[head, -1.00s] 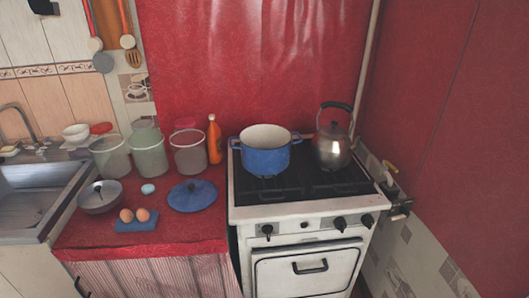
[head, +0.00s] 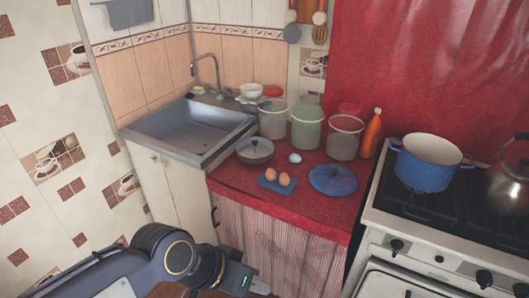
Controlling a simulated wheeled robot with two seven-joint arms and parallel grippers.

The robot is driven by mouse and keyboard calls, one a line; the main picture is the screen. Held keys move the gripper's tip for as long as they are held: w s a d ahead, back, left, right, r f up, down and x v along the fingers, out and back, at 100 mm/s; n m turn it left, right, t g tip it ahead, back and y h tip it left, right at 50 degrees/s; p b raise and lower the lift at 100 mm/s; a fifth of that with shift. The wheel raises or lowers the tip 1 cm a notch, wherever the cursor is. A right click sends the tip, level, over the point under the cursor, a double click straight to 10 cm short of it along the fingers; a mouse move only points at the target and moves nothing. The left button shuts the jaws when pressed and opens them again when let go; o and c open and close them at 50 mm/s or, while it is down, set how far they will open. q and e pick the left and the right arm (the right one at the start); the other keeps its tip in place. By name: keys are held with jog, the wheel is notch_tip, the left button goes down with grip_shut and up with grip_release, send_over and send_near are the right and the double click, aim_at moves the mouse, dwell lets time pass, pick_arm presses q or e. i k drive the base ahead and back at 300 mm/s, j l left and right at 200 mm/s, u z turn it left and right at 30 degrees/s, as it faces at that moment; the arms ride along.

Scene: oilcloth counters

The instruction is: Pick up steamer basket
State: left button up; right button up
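The steamer basket appears to be the grey round metal bowl (head: 255,150) with a short dark post in its middle, on the red counter next to the sink. My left gripper (head: 261,287) shows at the bottom edge, in front of and below the counter, well apart from the bowl. Its fingers are mostly cut off, so I cannot tell if it is open or shut. My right gripper is out of view.
On the red counter (head: 235,183), two eggs on a blue sponge (head: 277,187), a pale blue round item (head: 295,158) and a blue lid (head: 333,180) lie near the bowl. Several canisters (head: 308,127) and an orange bottle (head: 372,133) stand behind. A sink (head: 190,130) is left, a stove with a blue pot (head: 427,165) right.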

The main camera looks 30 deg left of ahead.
aim_at(253, 150)
jog(key=i+j+u, duration=0.15)
jog(key=i+j, duration=0.2)
jog(key=i+j+u, duration=0.1)
jog(key=i+j, duration=0.2)
jog(key=i, duration=0.2)
jog(key=i+j+u, duration=0.15)
jog(key=i+j, duration=0.15)
jog(key=i, duration=0.1)
